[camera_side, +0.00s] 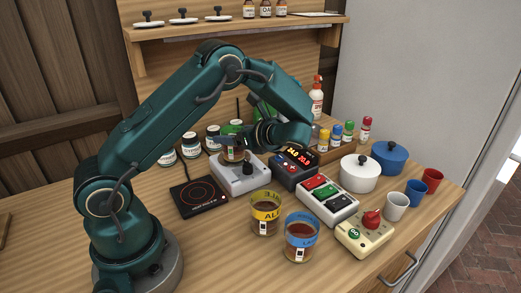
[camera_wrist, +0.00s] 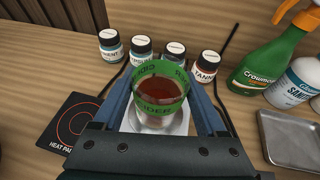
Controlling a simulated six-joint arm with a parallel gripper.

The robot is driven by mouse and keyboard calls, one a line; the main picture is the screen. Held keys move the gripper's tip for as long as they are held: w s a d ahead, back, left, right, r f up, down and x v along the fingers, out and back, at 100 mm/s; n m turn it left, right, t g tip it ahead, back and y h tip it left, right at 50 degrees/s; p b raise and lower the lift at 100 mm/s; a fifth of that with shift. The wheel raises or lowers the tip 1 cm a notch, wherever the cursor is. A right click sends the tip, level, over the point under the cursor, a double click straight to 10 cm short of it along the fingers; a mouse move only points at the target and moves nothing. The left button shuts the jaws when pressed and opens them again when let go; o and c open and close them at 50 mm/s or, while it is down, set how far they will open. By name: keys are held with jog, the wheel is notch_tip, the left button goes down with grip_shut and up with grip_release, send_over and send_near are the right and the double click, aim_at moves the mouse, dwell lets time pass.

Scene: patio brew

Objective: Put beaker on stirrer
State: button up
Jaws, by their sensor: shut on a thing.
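A glass beaker of dark brown liquid with a green CIDER band (camera_wrist: 158,92) is between the fingers of my gripper (camera_wrist: 160,105) in the wrist view. My gripper (camera_side: 243,146) is shut on it; in the side view the beaker (camera_side: 231,154) is partly hidden by the wrist. The stirrer (camera_side: 240,179), a light grey box with a dark knob, is just below the beaker. Its pale top (camera_wrist: 181,125) shows under and around the beaker in the wrist view. I cannot tell whether the beaker touches it.
A black heat pad (camera_side: 198,196) lies left of the stirrer, and a display box (camera_side: 292,168) right of it. Two beakers, yellow-banded (camera_side: 265,214) and blue-banded (camera_side: 300,238), stand in front. Several small jars (camera_wrist: 141,50) and a green spray bottle (camera_wrist: 262,62) stand behind.

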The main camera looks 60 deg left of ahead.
jog(key=shift+f, duration=0.1)
jog(key=o, duration=1.5)
jog(key=shift+o, duration=0.2)
jog(key=v, duration=1.1)
jog(key=s+d+r+n+t+h, duration=0.3)
jog(key=s+d+n+t+h, duration=0.5)
jog(key=s+d+n+h, duration=0.3)
jog(key=s+n+h, duration=0.2)
jog(key=s+n, duration=0.1)
jog(key=n, duration=0.1)
jog(key=shift+d+n, duration=0.35)
jog(key=shift+n, duration=0.05)
